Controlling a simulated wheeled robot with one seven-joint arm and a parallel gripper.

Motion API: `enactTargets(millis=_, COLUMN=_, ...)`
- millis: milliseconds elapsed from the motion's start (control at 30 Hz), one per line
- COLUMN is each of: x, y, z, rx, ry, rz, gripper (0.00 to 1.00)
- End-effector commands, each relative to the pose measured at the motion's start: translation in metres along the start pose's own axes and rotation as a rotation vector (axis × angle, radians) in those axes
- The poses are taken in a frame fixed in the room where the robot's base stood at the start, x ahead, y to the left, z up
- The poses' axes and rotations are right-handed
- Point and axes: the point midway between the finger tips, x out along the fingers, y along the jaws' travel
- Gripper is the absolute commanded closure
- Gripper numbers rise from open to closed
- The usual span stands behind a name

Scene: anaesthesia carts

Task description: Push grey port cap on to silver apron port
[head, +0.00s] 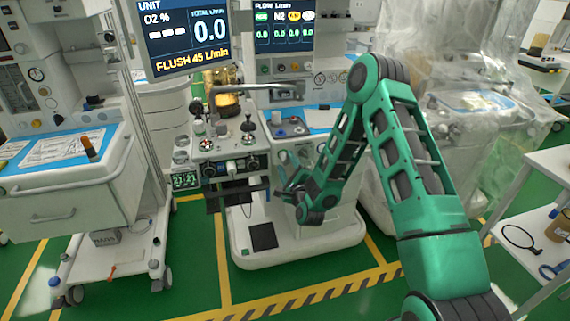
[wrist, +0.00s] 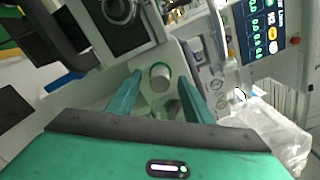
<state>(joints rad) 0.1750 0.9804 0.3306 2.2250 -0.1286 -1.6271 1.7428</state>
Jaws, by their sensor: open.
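My gripper (head: 287,186) is at the front of the middle anaesthesia cart, beside its apron. In the wrist view my gripper (wrist: 159,72) is open, with its two green fingers apart. A short grey cylinder with a green ring (wrist: 160,77) shows between the fingers, with a gap on each side. I cannot tell whether it is the grey port cap or the silver port. In the head view a pale round port (head: 231,167) shows on the apron front, left of my gripper. My arm and gripper hide part of the cart front.
A dark-rimmed round fitting (wrist: 118,10) is at the upper left of the wrist view. A second cart (head: 70,190) stands at the left, a plastic-draped machine (head: 450,130) at the right. A white shelf unit (head: 545,190) is at the right edge. The green floor in front is clear.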

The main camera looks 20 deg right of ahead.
Motion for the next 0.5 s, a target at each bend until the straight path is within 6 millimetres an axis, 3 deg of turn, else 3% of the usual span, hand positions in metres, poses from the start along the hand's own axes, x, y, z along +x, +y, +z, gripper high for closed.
enactTargets(millis=300, x=-0.059, y=0.001, z=0.000, rx=-0.001, ry=0.000, rz=0.003, gripper=0.53)
enactTargets(millis=500, x=-0.084, y=0.001, z=-0.001, rx=-0.001, ry=0.001, rz=0.002, gripper=0.53)
